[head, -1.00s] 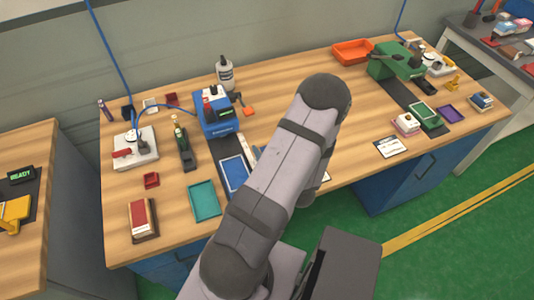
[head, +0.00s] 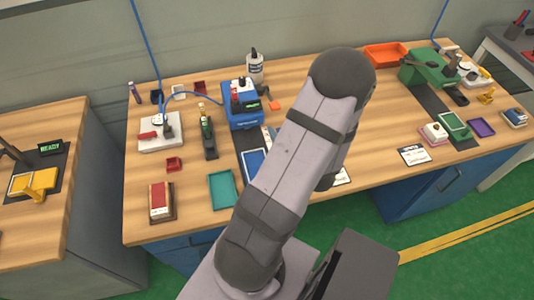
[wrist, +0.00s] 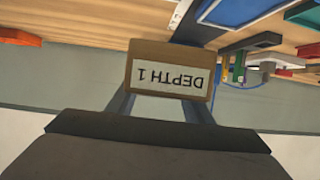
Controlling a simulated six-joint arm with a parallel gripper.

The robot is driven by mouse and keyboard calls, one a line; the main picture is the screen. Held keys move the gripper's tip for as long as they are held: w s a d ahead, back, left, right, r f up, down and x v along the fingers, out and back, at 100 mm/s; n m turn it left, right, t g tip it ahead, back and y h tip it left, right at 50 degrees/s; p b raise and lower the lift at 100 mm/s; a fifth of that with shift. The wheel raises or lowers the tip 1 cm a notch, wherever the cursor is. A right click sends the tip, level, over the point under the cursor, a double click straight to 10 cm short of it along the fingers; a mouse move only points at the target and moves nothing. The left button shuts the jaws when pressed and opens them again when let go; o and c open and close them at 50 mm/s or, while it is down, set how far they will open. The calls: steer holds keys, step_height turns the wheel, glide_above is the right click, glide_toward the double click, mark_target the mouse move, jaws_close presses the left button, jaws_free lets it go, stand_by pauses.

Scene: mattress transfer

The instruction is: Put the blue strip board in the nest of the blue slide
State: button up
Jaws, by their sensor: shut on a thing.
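My gripper (wrist: 161,102) is shut on a tan block (wrist: 172,54) with a white label reading "DEPTH 1", upside down in the wrist view. In the head view my gripper is hidden behind my arm. The blue slide (head: 254,163) has a pale rim and lies on a dark track in front of the blue press (head: 242,106). My arm partly covers its right side. A blue panel with a pale edge (wrist: 240,12) shows at the top of the wrist view. I cannot pick out a separate blue strip board.
A teal tray (head: 222,189) and a red-and-white stack on a brown base (head: 160,202) lie front left. A green press (head: 428,66) with a green slide (head: 454,124) stands right. An orange tray (head: 386,55) is behind. Bare wood lies mid-table.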

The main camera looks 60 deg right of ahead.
steer(key=w+a+n+t+y+p, duration=0.15)
steer(key=w+a+p, duration=0.35)
steer(key=w+a, duration=0.6)
steer(key=r+m+g+h, duration=0.1)
steer(key=m+g+h, duration=0.1)
glide_above(254, 156)
steer(key=shift+f+b, duration=0.95)
steer(key=shift+f, duration=3.85)
steer(key=shift+f, duration=0.15)
steer(key=o, duration=1.1)
